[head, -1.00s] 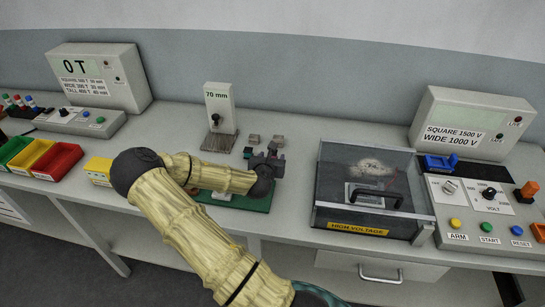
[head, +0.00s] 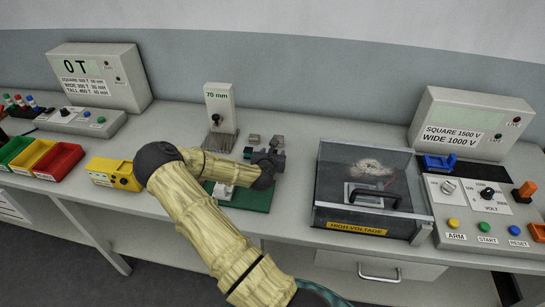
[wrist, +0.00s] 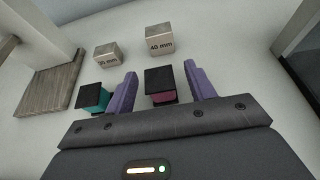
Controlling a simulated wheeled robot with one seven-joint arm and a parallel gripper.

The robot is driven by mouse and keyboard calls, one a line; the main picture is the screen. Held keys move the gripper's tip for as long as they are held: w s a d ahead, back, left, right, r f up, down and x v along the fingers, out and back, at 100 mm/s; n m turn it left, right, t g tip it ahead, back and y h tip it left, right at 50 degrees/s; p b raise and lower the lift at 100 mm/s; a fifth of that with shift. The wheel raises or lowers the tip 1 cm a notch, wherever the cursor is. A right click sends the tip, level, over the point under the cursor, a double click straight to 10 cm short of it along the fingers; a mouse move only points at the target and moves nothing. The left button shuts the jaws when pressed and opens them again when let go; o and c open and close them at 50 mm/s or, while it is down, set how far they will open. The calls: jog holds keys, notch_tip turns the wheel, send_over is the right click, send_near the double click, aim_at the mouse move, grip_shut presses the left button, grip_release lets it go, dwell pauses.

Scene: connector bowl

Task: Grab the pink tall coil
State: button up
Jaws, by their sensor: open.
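The pink coil (wrist: 162,98), with a black top, shows in the wrist view between my gripper's two purple fingers. My gripper (wrist: 158,72) is open, with a finger on each side of the coil; I cannot tell whether either touches it. A teal coil (wrist: 95,97) with a black top stands just outside the left finger. In the head view my gripper (head: 272,152) is over the back of the green mat (head: 250,197), and the pink coil cannot be made out there.
Two metal blocks, one marked 40 mm (wrist: 160,40) and another (wrist: 107,55), lie beyond the coils. A gauge stand marked 70 mm (head: 219,108) is behind to the left. The clear-lidded high voltage box (head: 372,232) stands close on the right. A yellow box (head: 122,172) is left of my arm.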

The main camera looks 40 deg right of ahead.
jog(key=c, duration=1.1)
jog(key=shift+o, duration=0.2)
jog(key=shift+r, duration=0.15)
notch_tip(320, 180, up, 10)
jog(key=shift+f, duration=0.1)
